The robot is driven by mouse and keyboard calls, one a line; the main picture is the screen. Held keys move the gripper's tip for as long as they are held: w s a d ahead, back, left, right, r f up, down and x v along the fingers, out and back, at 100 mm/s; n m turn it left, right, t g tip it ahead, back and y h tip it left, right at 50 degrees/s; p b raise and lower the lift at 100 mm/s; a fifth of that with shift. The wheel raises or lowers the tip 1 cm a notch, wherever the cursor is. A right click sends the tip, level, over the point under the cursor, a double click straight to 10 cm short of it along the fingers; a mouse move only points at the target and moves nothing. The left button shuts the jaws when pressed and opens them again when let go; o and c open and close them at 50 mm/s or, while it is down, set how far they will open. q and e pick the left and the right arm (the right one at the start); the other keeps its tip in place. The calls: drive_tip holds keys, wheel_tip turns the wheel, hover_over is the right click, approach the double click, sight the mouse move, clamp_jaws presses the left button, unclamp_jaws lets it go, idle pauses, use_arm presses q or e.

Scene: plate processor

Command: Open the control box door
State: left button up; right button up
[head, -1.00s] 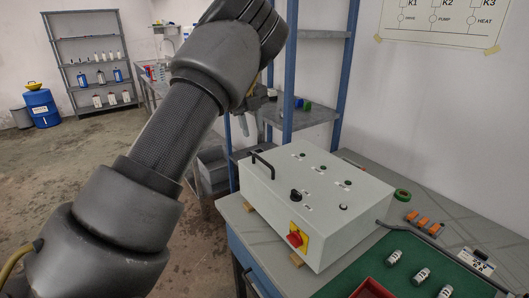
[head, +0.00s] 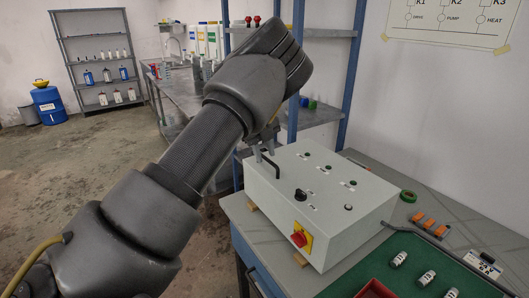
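The control box (head: 325,205) is a pale grey box on the workbench, with its door as the sloping top face, shut. The door carries a black bar handle (head: 271,168) near its left edge, several small buttons and a black knob (head: 300,195). A red and yellow switch (head: 301,238) is on the front side. My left gripper (head: 264,154) is at the far end of the handle, largely hidden behind my own wrist. Its fingertips look close to the handle; I cannot tell whether they touch it or how far apart they are. My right gripper is not in view.
The workbench (head: 440,223) holds a green mat (head: 395,286) with several white cylindrical parts, a red tray (head: 374,290), orange pieces (head: 425,222) and a green tape roll (head: 408,196). A blue-framed shelf (head: 350,60) stands behind the box.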

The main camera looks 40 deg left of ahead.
use_arm(q)
drive_tip(key=shift+f, duration=0.15)
drive_tip(key=shift+c, duration=0.4)
clamp_jaws()
